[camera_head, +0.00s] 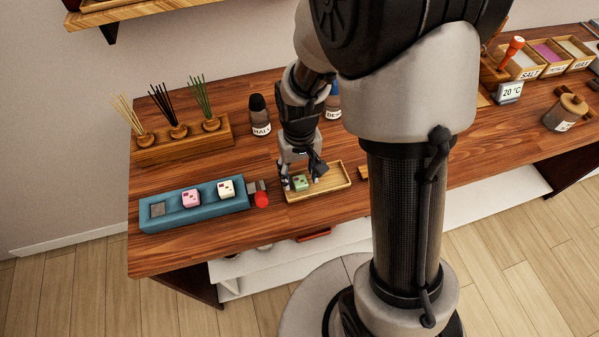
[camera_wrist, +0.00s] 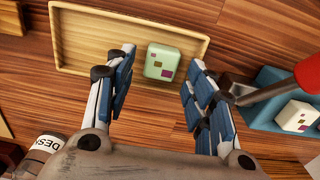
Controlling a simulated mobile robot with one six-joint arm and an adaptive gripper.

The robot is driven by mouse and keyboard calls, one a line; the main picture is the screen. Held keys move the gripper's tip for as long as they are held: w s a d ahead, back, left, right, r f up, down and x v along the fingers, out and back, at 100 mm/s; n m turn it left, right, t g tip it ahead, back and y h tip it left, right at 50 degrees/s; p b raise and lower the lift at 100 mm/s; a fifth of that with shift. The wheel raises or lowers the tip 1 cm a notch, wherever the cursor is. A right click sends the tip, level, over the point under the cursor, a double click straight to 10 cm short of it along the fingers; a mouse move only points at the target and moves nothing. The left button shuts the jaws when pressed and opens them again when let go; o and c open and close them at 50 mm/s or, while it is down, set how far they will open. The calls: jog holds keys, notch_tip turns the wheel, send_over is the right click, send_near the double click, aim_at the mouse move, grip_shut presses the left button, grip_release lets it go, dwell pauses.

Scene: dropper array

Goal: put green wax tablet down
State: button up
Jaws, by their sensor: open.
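The green wax tablet (camera_head: 300,183) is a pale green block with small dark and coloured squares on top. It rests in the shallow wooden tray (camera_head: 333,188), near the tray's left end in the head view. In the wrist view the tablet (camera_wrist: 162,62) lies at the inner edge of the tray (camera_wrist: 84,67). My gripper (camera_head: 304,180) is over that end of the tray. In the wrist view my gripper (camera_wrist: 158,68) is open, with fingers on either side of the tablet and clear gaps to it.
Left of the tray is a blue holder (camera_head: 175,219) with a pink block (camera_head: 191,198) and a white block (camera_head: 227,189). A red knob (camera_head: 262,199) is between holder and tray. Labelled bottles (camera_head: 260,115) and a reed stand (camera_head: 181,145) are behind. Bare wood lies in front.

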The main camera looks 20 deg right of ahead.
aim_at(300, 178)
notch_tip(300, 178, up, 12)
jog(key=p, duration=0.4)
jog(key=s+d+r+t, duration=0.1)
jog(key=s+r+t, duration=0.3)
jog(key=s+r, duration=1)
jog(key=shift+s+d+r+t, duration=0.15)
jog(key=shift+s+d+t, duration=0.15)
jog(key=shift+s, duration=0.65)
